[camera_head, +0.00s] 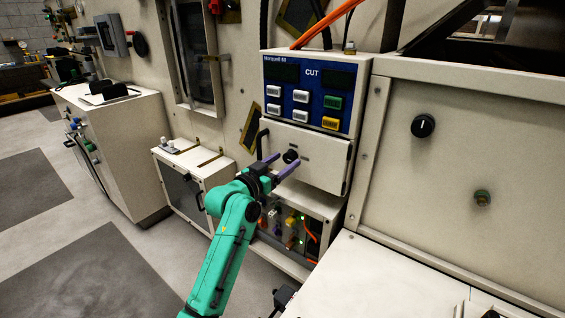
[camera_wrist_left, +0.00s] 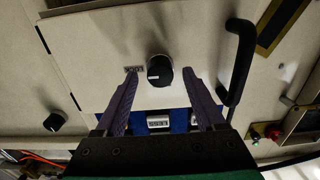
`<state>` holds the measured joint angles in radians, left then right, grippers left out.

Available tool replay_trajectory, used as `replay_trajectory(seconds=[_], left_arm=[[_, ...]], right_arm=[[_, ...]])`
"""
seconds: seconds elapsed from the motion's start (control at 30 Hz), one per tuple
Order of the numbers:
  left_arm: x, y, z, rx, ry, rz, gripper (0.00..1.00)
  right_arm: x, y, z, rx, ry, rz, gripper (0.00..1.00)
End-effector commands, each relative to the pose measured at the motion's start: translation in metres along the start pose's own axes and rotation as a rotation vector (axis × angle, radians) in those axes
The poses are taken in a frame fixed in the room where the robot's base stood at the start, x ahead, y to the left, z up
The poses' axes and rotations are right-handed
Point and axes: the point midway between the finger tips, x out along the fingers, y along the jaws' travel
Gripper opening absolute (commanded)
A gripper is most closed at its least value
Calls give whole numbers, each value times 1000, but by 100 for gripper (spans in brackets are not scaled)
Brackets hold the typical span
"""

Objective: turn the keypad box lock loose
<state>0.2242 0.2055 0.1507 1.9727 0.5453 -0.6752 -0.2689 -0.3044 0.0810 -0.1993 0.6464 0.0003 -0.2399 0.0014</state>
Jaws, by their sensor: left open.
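The keypad box (camera_head: 355,110) is a white cabinet with a blue button panel, marked CUT, above a pale door (camera_head: 318,146). Its lock is a round black knob (camera_head: 290,156) on that door. In the left wrist view the knob (camera_wrist_left: 159,70) shows a short white mark pointing left, towards a small dark label (camera_wrist_left: 133,69). My left gripper (camera_head: 281,164) is open in front of the door. In the left wrist view its purple fingers (camera_wrist_left: 160,76) stand on either side of the knob, with gaps on both sides. I cannot tell whether the fingertips reach its depth. My right gripper is not in view.
A black bar handle (camera_wrist_left: 238,62) stands out from the door close to one finger. Below the door is an open bay with cables and lit parts (camera_head: 290,230). A large pale panel with another black knob (camera_head: 423,126) is at right. A low white cabinet (camera_head: 190,180) stands at left.

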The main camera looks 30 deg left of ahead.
Motion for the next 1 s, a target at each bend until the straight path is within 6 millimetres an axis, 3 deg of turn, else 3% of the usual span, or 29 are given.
replay_trajectory(seconds=[0.07, 0.2, 0.27, 0.67, 1.0], left_arm=[[0, 0, 0, 0, 0, 0, 72], [0, 0, 0, 0, -1, 0, 18], [0, 0, 0, 0, -1, 0, 0], [-1, 0, -1, -53, -4, 1, 0], [-1, 0, -4, -277, -5, -1, 0]], right_arm=[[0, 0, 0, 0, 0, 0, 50], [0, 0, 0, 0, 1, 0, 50], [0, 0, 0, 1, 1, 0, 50], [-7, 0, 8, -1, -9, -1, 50], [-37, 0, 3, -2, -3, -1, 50]])
